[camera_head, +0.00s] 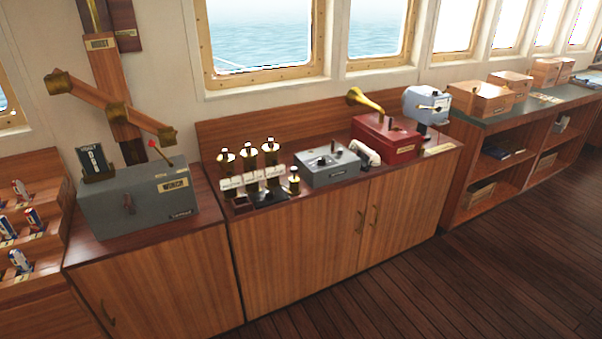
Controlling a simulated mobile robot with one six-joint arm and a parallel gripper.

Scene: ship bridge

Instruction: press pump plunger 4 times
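No part is clearly readable as the pump plunger at this size. A red box (386,140) with a brass horn (365,101) stands on the middle cabinet, toward its right end. A short dark upright piece (391,122) rises from its top; it may be a plunger. Several small brass-topped vessels (271,150) stand at the left end of the same cabinet, with a single one (294,180) in front. Their tops could also be pumps; I cannot tell. My gripper is not in view.
A grey box (140,203) with a red-knobbed lever stands on the left cabinet. A smaller grey box (327,165), a white curved piece (365,153) and a blue-grey device (426,105) share the middle cabinet. The wooden floor (430,285) in front is clear.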

